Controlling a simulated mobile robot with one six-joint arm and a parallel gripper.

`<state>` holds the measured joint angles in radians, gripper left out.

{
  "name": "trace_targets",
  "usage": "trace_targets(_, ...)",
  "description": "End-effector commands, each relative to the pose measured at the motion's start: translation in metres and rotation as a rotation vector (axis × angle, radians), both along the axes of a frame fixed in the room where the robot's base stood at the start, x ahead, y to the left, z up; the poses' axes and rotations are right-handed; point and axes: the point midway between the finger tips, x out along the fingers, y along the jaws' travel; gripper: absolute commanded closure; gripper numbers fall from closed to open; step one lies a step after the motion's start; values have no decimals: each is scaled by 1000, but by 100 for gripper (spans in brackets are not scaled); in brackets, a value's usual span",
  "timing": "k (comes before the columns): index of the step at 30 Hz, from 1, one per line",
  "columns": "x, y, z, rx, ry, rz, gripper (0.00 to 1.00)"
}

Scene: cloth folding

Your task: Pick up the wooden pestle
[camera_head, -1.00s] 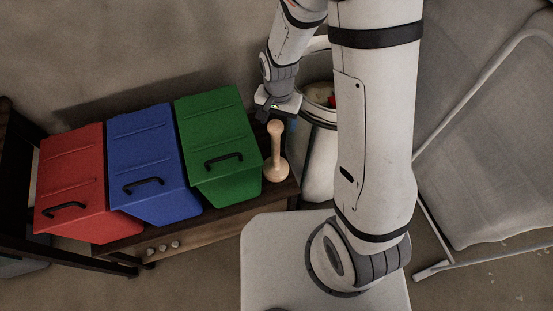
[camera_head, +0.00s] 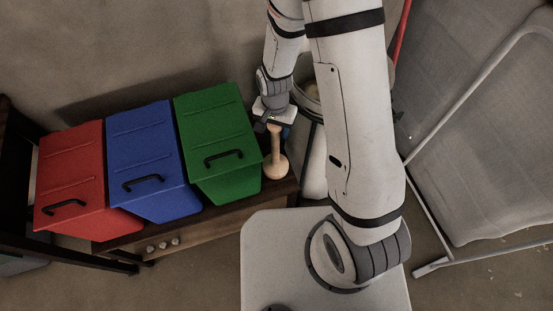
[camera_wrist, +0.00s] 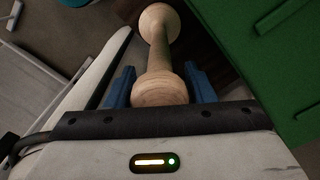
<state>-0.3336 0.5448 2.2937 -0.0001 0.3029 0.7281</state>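The wooden pestle (camera_head: 275,153) stands upright on the dark wooden cabinet, just right of the green bin. It is pale wood with a wide base and a knob at the top. My gripper (camera_head: 273,125) is at its top end. In the wrist view the pestle (camera_wrist: 159,60) lies between the two blue fingers of my gripper (camera_wrist: 160,88). A gap shows between the right finger and the wood, and the left finger is also apart from it, so the gripper is open around the pestle's top.
Red (camera_head: 72,175), blue (camera_head: 146,160) and green (camera_head: 215,140) bins stand in a row on the cabinet (camera_head: 190,232), close to the left of the pestle. A pale round container (camera_head: 315,160) stands to the right, behind my arm. A grey panel with a pale frame (camera_head: 480,130) is farther right.

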Motion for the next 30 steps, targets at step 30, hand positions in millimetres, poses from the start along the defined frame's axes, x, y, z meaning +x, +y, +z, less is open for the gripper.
trace_targets(30,1,1,62,2,-6,2,80)
